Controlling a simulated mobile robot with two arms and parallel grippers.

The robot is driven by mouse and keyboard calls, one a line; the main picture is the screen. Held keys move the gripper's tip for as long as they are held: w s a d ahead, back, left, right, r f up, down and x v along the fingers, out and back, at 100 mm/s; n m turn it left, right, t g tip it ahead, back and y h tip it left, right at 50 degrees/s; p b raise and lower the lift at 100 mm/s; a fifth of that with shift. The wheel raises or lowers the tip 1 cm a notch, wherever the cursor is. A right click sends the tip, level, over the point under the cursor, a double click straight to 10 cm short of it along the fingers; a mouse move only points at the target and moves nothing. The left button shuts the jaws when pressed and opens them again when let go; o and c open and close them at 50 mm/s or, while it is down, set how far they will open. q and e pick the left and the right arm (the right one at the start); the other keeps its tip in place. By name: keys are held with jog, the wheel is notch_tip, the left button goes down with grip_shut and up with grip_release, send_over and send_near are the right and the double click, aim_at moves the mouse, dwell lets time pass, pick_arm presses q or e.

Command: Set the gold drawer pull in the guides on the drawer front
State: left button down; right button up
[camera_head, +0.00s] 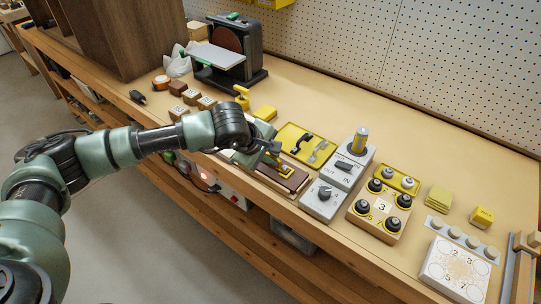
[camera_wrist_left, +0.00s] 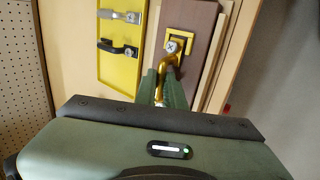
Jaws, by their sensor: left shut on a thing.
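My left gripper (camera_head: 271,152) is over the brown drawer front (camera_head: 296,180) on the bench. It also shows in the left wrist view (camera_wrist_left: 165,80), its green fingers shut on the gold drawer pull (camera_wrist_left: 168,62). The far end of the pull lies at the square yellow guides (camera_wrist_left: 187,39) on the drawer front (camera_wrist_left: 198,75). A screw-like round head shows inside that guide. I cannot tell whether the pull is fully seated. The guides at the near end are hidden by my fingers. My right gripper is not in view.
A yellow tray (camera_head: 291,133) with a black pull (camera_head: 305,139) and a grey pull (camera_head: 319,152) lies just behind the drawer front. A grey switch box (camera_head: 324,200) stands close to its right. A sander (camera_head: 235,50) stands at the back left.

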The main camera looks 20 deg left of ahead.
pick_arm(q)
jog(key=shift+f+b, duration=0.25)
jog(key=shift+b, duration=0.05)
dwell(0.4)
jog(key=c, duration=1.4)
grip_release()
jog(key=shift+o, duration=0.7)
jog(key=shift+s+f, duration=0.1)
notch_tip(320, 180, up, 7)
jog(key=p, duration=0.2)
jog(key=shift+p, duration=0.35)
